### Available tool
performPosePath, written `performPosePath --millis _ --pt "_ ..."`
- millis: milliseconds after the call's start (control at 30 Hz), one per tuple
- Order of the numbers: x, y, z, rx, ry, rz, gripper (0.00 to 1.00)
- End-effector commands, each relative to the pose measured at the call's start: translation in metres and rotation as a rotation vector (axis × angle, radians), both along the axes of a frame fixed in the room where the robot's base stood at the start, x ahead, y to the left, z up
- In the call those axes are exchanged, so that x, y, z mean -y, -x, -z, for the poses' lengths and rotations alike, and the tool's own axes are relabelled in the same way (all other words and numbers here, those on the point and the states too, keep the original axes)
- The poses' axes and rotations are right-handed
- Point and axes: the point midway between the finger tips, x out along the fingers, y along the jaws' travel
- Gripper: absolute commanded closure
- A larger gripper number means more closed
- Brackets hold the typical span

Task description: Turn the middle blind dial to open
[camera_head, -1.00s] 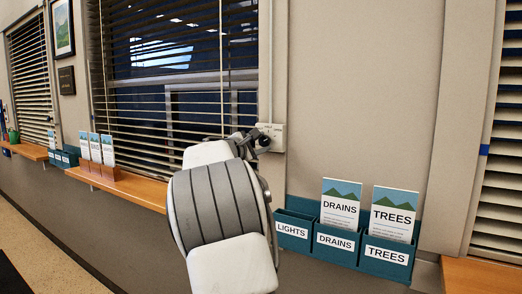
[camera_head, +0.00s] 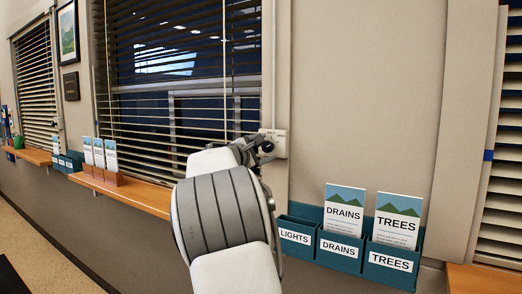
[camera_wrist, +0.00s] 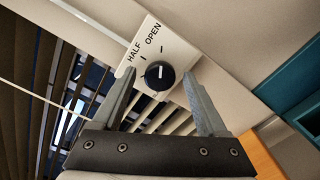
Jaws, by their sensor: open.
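The middle blind dial (camera_wrist: 159,75) is a round black knob with a white mark, on a white plate (camera_wrist: 178,50) lettered HALF and OPEN. The mark points roughly upward in the wrist view, on the OPEN side of HALF. My gripper (camera_wrist: 160,78) is open, its two grey fingers on either side of the knob; I cannot tell whether they touch it. In the head view the plate (camera_head: 280,144) is on the wall right of the middle blind (camera_head: 140,125), and my gripper partly hides it. Dark window shows between this blind's slats.
Below right of the dial, a teal leaflet rack (camera_head: 340,262) labelled LIGHTS, DRAINS and TREES hangs on the wall. A wooden sill (camera_head: 140,197) with leaflets (camera_head: 99,153) lies left of my arm. Other blinds hang far left (camera_head: 38,95) and right (camera_head: 505,170). The wall above the rack is bare.

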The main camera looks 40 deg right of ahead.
Motion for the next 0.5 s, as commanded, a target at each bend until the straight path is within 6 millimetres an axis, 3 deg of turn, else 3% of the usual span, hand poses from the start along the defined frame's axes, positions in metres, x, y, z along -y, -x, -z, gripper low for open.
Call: performPosePath --millis 167,500 --pt "-0.015 0.005 0.000 0.001 -0.001 -0.004 0.24" --pt "-0.088 0.035 0.000 0.002 -0.001 -0.007 0.24"
